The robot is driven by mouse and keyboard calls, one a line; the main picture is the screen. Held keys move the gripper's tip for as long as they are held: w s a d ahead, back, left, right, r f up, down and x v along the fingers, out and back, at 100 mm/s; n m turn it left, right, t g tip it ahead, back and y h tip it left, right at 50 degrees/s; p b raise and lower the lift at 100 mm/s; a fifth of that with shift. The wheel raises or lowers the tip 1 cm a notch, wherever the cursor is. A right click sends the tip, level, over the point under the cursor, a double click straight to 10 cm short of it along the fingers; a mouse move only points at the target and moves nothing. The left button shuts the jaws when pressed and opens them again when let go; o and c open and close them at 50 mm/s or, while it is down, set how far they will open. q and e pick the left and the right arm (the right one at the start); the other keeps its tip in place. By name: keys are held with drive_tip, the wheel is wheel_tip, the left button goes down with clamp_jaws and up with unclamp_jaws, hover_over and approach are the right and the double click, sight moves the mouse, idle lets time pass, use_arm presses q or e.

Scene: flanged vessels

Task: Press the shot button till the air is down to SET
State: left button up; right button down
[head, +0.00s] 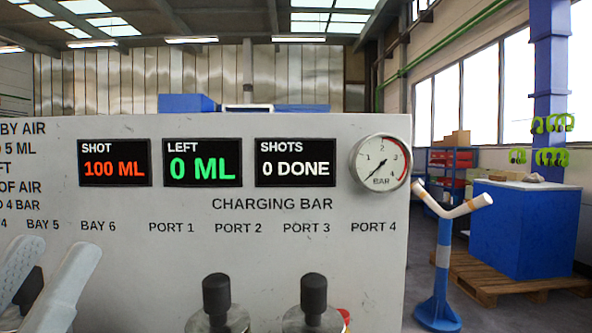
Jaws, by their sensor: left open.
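The grey panel (200,265) fills the lower left. Its SHOT display (114,163) reads 100 ML, the LEFT display (202,163) reads 0 ML and the SHOTS display (295,162) reads 0 DONE. The round BAR gauge (381,163) has its needle pointing lower left, near the bottom of the scale. I cannot make out a shot button; a small red part (344,317) shows beside the right black knob (314,292), mostly hidden. My left gripper (50,258) is open at the lower left, its two pale fingers apart with nothing seen between them. My right gripper is out of view.
Another black knob (216,293) stands at the bottom, left of the first. Labels read BAY 5, BAY 6 and PORT 1 to PORT 4. Beyond the panel's right edge stand a blue post with a white forked top (442,250) and a blue crate (520,235) on a pallet.

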use_arm(q)
clamp_jaws()
idle(1.8)
